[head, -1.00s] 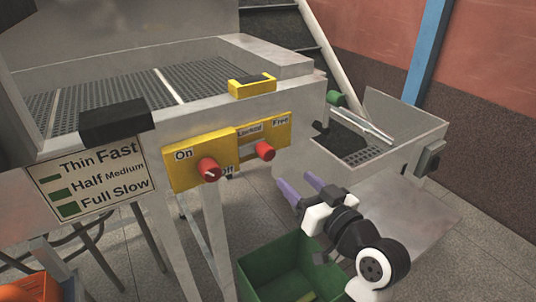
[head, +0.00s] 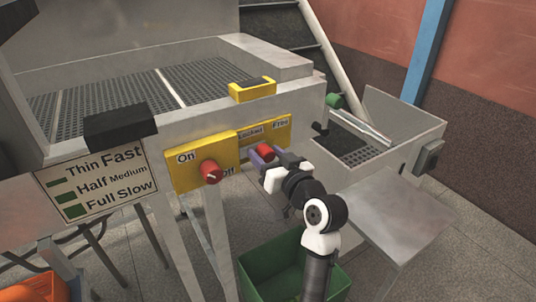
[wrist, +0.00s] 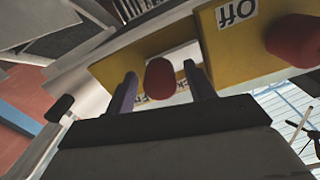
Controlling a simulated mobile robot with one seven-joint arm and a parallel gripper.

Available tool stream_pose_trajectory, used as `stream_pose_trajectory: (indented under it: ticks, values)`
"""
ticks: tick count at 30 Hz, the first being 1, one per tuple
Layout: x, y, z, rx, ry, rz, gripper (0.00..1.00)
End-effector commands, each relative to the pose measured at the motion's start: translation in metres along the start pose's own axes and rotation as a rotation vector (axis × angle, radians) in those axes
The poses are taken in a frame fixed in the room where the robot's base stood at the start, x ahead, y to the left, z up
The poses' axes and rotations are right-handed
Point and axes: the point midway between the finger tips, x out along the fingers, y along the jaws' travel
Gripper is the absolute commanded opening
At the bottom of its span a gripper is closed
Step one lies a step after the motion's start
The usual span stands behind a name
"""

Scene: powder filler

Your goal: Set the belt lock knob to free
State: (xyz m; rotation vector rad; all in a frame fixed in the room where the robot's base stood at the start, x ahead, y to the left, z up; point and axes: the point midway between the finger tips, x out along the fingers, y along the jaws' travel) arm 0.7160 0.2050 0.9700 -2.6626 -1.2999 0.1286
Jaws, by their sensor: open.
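The belt lock knob (head: 265,152) is red and sits on a yellow panel marked Locked on the left and Free on the right. In the wrist view the red knob (wrist: 160,78) shows between the two finger ends of my open gripper (wrist: 160,88). The fingers stand on either side of it, and I cannot tell whether they touch it. In the head view my gripper (head: 262,157) is right at the knob, its purple fingers partly hidden by the wrist. The knob's pointer is not clear.
A second red knob (head: 210,171) marked On and Off is close on the left. A yellow bracket (head: 252,88) is above the panel. A green bin (head: 275,265) stands on the floor below. A metal chute (head: 400,125) is at the right.

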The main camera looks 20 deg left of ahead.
Motion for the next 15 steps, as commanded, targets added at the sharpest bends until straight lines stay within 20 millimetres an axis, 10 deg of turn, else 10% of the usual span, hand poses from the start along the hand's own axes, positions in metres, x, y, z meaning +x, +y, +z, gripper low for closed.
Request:
stream_pose_trajectory:
  ticks: [15]
  values:
    - [-0.0005,0.0,-0.0003,0.0,0.001,0.0,0.0]
